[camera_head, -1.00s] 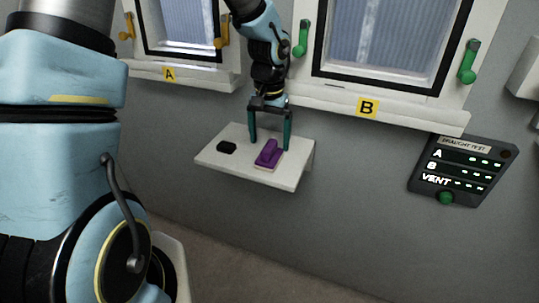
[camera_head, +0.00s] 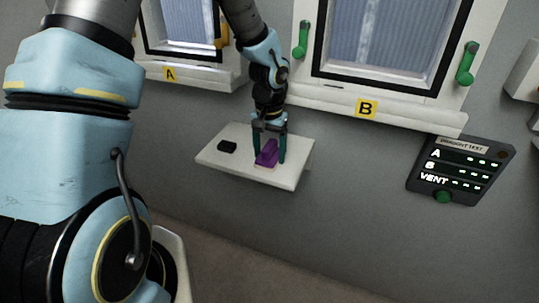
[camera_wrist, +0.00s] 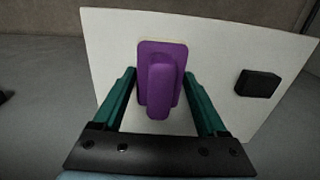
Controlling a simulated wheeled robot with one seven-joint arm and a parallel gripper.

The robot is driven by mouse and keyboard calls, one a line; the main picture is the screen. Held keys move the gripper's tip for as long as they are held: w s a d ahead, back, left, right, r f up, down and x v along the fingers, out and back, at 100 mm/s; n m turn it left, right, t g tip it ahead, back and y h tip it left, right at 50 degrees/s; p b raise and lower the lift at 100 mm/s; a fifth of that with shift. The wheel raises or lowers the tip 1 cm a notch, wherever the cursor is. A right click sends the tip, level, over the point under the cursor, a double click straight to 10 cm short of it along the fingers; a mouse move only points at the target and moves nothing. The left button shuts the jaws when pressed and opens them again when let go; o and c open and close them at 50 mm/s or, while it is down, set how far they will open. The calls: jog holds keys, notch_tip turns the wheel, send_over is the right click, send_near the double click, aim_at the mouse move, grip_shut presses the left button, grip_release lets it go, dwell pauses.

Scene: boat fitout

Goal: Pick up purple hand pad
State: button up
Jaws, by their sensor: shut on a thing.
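The purple hand pad (camera_head: 267,152) sits on the small white wall shelf (camera_head: 240,166), with a raised grip along its top and a pale layer beneath. My gripper (camera_head: 269,158) reaches down over it, one green finger on each side. In the wrist view the purple hand pad (camera_wrist: 160,84) lies between the fingers of my gripper (camera_wrist: 160,76), which are shut on it. The pad still appears to be at the shelf surface; I cannot tell any lift.
A small black block (camera_head: 228,146) lies on the shelf left of the pad. A dark draught test panel (camera_head: 460,172) is on the wall at right.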

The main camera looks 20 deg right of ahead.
aim_at(269, 145)
jog(key=c, duration=0.7)
jog(key=shift+r, duration=0.1)
jog(key=shift+s+a+r+b, duration=0.1)
jog(key=shift+r+b, duration=0.3)
jog(key=shift+b, duration=0.1)
notch_tip(269, 145, up, 6)
jog(key=shift+f+b, duration=0.2)
jog(key=shift+b, duration=0.35)
jog(key=s+a+b, duration=0.7)
jog(key=s+a, duration=0.6)
jog(key=s, duration=0.1)
jog(key=shift+s+a+r, duration=0.2)
